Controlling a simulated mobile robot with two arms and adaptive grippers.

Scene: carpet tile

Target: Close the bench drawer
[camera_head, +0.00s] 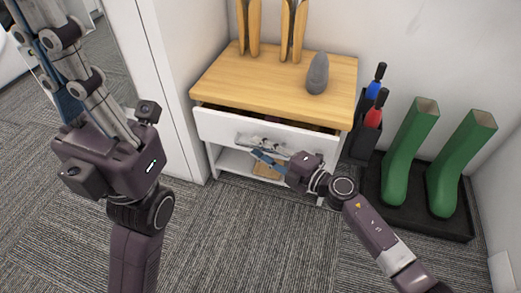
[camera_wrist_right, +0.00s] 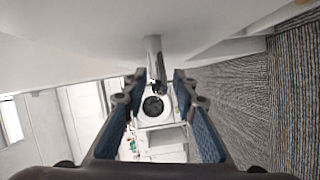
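The bench has a wooden top (camera_head: 270,88) and a white drawer (camera_head: 218,127) beneath it. The drawer stands partly open, with a dark gap between its front and the top. Its grey bar handle (camera_head: 258,141) is on the front and also shows in the right wrist view (camera_wrist_right: 154,58). My right gripper (camera_head: 262,158) is at the drawer front, just below the handle. In the right wrist view its fingers (camera_wrist_right: 158,85) are apart, with the handle between or just beyond the tips; contact is unclear. My left gripper (camera_head: 42,45) is raised at the left, its fingertips cut off.
Shoe-shaped wooden pieces (camera_head: 293,30) and a grey rounded object (camera_head: 317,74) stand on the bench. A dark holder (camera_head: 362,137) with red and blue handled items and green boots (camera_head: 407,155) on a black tray (camera_head: 400,218) are at right. Carpet is clear in front.

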